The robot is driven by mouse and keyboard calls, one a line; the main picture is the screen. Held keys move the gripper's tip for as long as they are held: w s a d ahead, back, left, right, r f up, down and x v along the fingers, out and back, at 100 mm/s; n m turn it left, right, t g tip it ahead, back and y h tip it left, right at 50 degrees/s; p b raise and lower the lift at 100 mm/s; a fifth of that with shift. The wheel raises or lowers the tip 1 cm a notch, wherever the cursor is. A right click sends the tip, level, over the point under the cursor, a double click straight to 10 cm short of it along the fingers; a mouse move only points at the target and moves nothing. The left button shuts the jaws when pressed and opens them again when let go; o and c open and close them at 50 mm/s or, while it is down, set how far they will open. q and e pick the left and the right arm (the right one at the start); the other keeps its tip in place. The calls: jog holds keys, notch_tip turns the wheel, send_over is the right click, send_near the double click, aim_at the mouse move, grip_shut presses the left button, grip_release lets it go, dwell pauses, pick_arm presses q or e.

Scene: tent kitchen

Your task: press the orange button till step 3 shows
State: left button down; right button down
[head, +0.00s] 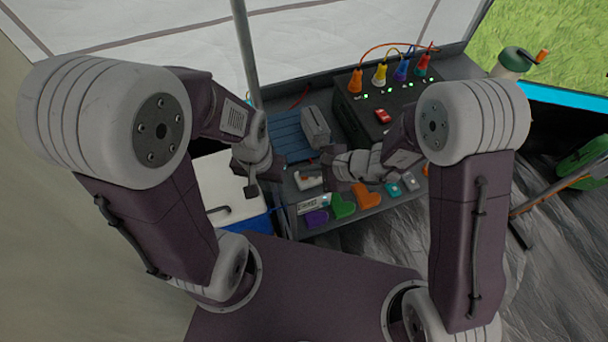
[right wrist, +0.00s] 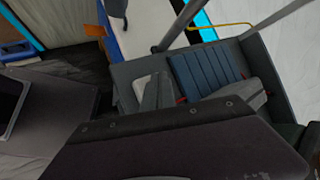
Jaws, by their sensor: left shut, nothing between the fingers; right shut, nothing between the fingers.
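A small white device with an orange-red patch (head: 308,180) lies on the dark bench left of my right gripper. The patch may be the orange button, but it is too small to tell. Another small orange spot (head: 427,169) shows at the bench's right, partly covered by my right arm. I cannot read any step number. My right gripper (head: 331,166) is shut and empty, low over the bench and pointing left. Whether it touches anything is unclear. My left gripper (head: 251,189) is shut and empty, pointing down beside the white cooler. The right wrist view shows no clear button.
A black box (head: 350,110) with coloured plugs and a red switch (head: 382,116) stands at the back. A blue ribbed panel (head: 291,135) and a grey block (head: 315,127) lie nearby. Purple, green and orange pieces (head: 366,195) line the front. The white cooler (head: 215,180) stands left.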

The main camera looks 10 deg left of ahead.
jog(key=shift+f+b, duration=0.25)
jog(key=shift+b, duration=0.05)
dwell(0.5)
jog(key=shift+r+p, duration=0.5)
jog(key=shift+r, duration=0.4)
notch_tip(320, 180, up, 5)
jog(key=p, duration=0.3)
jog(key=shift+r+p, duration=0.1)
jog(key=shift+p, duration=0.25)
dwell(0.3)
